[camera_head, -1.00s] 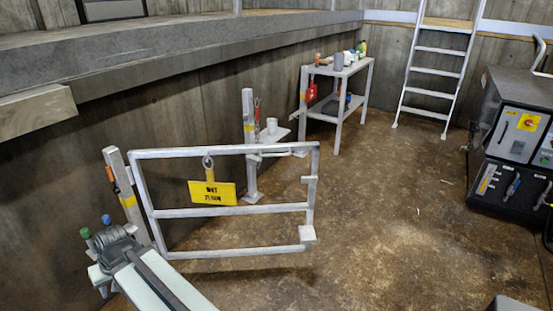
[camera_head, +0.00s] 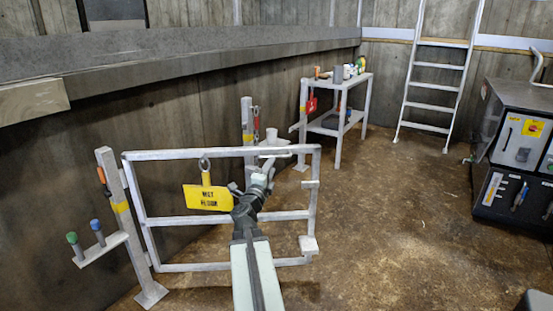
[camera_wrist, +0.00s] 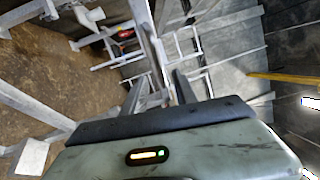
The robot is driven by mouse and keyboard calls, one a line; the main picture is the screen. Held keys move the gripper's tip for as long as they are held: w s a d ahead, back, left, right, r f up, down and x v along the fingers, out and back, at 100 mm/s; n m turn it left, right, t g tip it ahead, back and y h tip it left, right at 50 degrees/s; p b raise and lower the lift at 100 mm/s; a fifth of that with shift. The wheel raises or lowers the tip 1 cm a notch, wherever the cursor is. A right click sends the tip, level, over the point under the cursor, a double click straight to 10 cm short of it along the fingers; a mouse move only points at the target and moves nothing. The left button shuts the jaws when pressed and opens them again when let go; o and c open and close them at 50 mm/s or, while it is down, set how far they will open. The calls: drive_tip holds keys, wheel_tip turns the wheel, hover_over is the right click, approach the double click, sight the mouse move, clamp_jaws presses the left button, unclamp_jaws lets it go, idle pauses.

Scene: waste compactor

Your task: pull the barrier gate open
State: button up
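The barrier gate (camera_head: 182,266) is a grey tubular frame with three rails. It joins a post (camera_head: 128,225) at its left; its right end stands out over the floor, in front of a second post (camera_head: 247,115). A yellow sign (camera_head: 206,197) hangs from its top rail. My gripper (camera_head: 262,172) is near the right part of the top rail, close to a thin horizontal bar (camera_head: 280,155). In the wrist view my gripper (camera_wrist: 160,80) has its fingers apart, with pale bars seen between and beyond them. I cannot tell whether it touches the gate.
A side bracket on the left post holds green and blue-capped items (camera_head: 96,228). A work table (camera_head: 338,135) with bottles, a ladder (camera_head: 433,85) and a dark machine (camera_head: 518,150) stand farther back. The brown floor (camera_head: 400,230) right of the gate is clear.

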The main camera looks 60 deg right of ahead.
sight(276, 157)
drive_tip(key=p+x, duration=0.1)
drive_tip(key=x, duration=0.6)
drive_tip(key=shift+w+d, duration=0.1)
clamp_jaws()
idle(1.1)
